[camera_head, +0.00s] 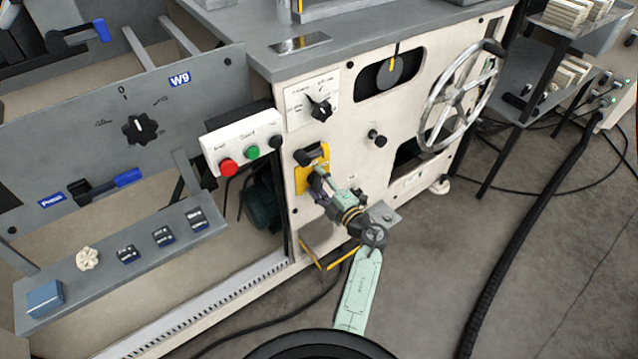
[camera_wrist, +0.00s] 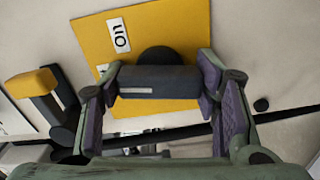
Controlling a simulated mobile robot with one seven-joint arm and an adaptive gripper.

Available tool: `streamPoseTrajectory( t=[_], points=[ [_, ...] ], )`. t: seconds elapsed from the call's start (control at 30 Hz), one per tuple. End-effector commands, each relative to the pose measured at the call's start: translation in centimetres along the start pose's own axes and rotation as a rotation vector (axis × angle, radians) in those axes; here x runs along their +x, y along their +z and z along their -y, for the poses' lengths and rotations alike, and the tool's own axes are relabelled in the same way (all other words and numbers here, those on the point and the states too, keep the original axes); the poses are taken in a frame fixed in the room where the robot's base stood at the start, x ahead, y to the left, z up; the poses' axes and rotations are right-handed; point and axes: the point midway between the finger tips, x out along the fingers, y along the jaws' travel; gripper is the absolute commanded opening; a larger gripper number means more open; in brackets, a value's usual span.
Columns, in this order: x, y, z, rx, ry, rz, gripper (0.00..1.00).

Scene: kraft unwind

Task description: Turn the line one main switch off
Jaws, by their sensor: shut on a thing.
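The main switch is a dark handle (camera_wrist: 157,88) on a yellow plate (camera_wrist: 185,28), with a white label (camera_wrist: 119,36) lettered in black. In the head view the yellow plate (camera_head: 300,182) is on the front of the cream machine cabinet, below the black selector. My gripper (camera_head: 318,178) reaches up to this plate. In the wrist view its two purple-padded fingers are at either end of the dark handle bar, shut on it. The bar lies across the picture. In the head view my gripper partly covers the switch, so its setting is hard to read there.
A button box with a red button (camera_head: 228,167) and a green button (camera_head: 252,152) is just left of the switch. A black selector (camera_head: 320,108) is above. A spoked handwheel (camera_head: 459,95) projects at right.

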Motion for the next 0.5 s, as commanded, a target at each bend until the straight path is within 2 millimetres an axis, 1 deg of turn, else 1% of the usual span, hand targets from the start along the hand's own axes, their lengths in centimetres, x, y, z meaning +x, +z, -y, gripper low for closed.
streamPoseTrajectory(
  t=[0.23, 0.5],
  points=[
    [0.00, -0.05, 0.13, -0.128, -0.001, -0.001, 0.28],
    [-0.01, -0.05, 0.07, -0.188, -0.001, -0.001, 0.28]
  ],
)
